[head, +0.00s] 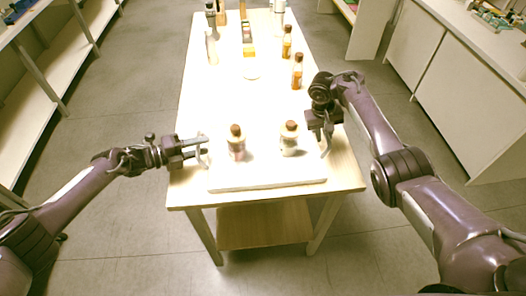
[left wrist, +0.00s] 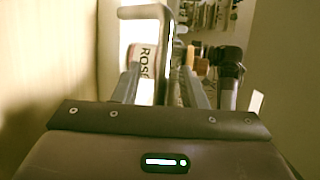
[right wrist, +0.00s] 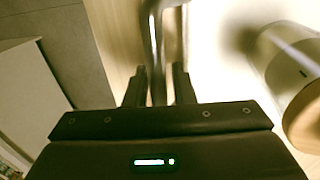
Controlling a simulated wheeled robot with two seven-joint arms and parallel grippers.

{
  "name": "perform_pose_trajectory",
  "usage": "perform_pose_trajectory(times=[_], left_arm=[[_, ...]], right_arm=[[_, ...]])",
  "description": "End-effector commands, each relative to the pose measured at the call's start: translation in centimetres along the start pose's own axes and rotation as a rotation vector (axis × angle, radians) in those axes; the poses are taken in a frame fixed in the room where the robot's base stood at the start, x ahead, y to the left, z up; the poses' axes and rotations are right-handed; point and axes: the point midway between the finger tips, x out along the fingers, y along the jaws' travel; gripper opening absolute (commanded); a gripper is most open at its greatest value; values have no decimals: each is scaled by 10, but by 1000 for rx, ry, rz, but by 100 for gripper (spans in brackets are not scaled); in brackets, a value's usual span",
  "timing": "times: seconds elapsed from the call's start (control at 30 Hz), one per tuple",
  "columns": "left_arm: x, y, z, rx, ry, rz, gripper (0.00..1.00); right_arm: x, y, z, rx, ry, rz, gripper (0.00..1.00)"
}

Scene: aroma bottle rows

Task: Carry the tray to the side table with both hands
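The white tray (head: 268,187) lies flat at the near end of the pale table, its surface washed out by glare. Two bottles stand on it, a left one (head: 237,148) and a right one (head: 289,143), both with brown caps. My left gripper (head: 200,150) is at the tray's left handle. In the left wrist view that handle (left wrist: 146,12) runs between the open fingers, with space on both sides. My right gripper (head: 324,130) is at the right handle. In the right wrist view the handle bar (right wrist: 153,45) passes between the fingers, which look apart.
Amber bottles (head: 298,72) stand along the table's right side behind the tray. More bottles and boxes (head: 248,35) stand farther back. Shelves (head: 70,65) are at the left and a white counter (head: 445,75) is at the right. Grey floor (head: 120,225) is clear around the table.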

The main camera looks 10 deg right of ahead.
Motion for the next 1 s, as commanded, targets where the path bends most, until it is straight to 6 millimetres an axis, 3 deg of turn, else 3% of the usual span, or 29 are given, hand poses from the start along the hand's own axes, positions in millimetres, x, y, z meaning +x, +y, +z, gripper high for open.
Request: perform_pose_trajectory(times=[0.13, 0.3, 0.4, 0.77, 1.0], left_arm=[[0, 0, 0, 0, 0, 0, 35], [0, 0, 0, 0, 0, 0, 13], [0, 0, 0, 0, 0, 0, 0], [0, -3, 1, 2, 0, -4, 0], [-3, -15, 1, 2, 0, -3, 0]], right_arm=[[0, 0, 0, 0, 0, 0, 20], [0, 0, 0, 0, 0, 0, 0], [0, 0, 0, 0, 0, 0, 0], [-3, 0, -1, 1, 3, 0, 0], [-16, 3, -1, 1, 3, 0, 0]])
